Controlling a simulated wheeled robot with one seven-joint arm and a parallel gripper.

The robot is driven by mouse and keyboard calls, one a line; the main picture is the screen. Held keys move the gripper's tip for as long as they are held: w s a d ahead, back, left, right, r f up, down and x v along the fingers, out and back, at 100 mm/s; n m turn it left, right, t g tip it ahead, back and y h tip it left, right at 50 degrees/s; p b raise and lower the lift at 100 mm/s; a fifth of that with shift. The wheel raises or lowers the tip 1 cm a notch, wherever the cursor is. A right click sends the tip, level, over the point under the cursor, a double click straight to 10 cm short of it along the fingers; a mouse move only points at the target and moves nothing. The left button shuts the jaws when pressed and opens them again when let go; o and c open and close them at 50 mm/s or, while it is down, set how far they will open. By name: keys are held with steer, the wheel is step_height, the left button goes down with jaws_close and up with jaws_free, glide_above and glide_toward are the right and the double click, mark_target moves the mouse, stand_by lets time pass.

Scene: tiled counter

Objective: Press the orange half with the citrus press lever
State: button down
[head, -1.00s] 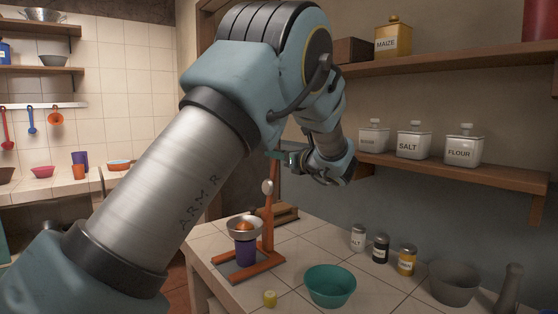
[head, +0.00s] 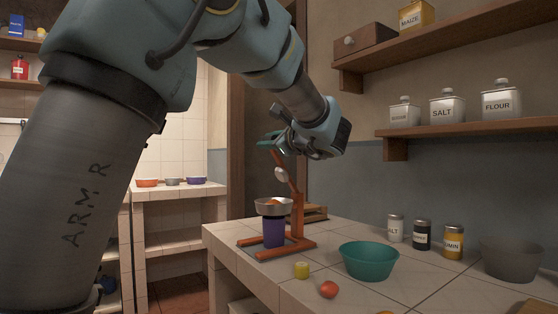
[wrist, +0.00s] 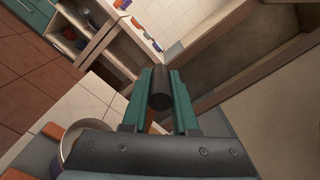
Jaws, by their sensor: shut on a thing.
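The orange wooden citrus press (head: 298,243) stands on the tiled counter. Its lever (head: 287,171) leans up and left, with a pale round pusher (head: 281,174) on it, clearly above the metal strainer bowl (head: 273,207). The orange half (head: 273,201) shows only partly in that bowl. A purple cup (head: 274,232) stands beneath the bowl. My gripper (head: 270,142) is at the lever's upper end. In the wrist view, its green fingers (wrist: 159,100) are shut around the dark round handle of the lever (wrist: 160,88). The press's lower part is mostly hidden there.
A teal bowl (head: 369,262), a yellow piece (head: 301,270) and a small red-orange item (head: 328,289) lie in front of the press. Jars (head: 422,235) and a grey bowl (head: 510,258) stand to the right. A shelf (head: 470,132) with canisters hangs above.

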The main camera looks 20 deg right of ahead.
steer(key=a+f+n+b, duration=0.4)
steer(key=f+b, duration=0.2)
steer(key=b, duration=0.7)
steer(key=s+a+f+n+b, duration=0.1)
steer(key=a+f+n+b, duration=0.3)
steer(key=b, duration=0.8)
step_height(320, 180, down, 3)
steer(key=shift+s+r+n+b, duration=0.25)
steer(key=shift+n+b, duration=0.15)
steer(key=shift+n, duration=0.4)
steer(key=shift+d+f, duration=0.1)
steer(key=shift+f, duration=0.15)
steer(key=c, duration=0.7)
jaws_free()
steer(key=shift+r, duration=0.3)
steer(key=s, duration=0.3)
steer(key=s+d+p, duration=0.1)
steer(key=s, duration=0.3)
steer(key=s+d, duration=0.1)
steer(key=s, duration=0.2)
steer(key=shift+s+p, duration=0.3)
steer(key=shift+p, duration=0.05)
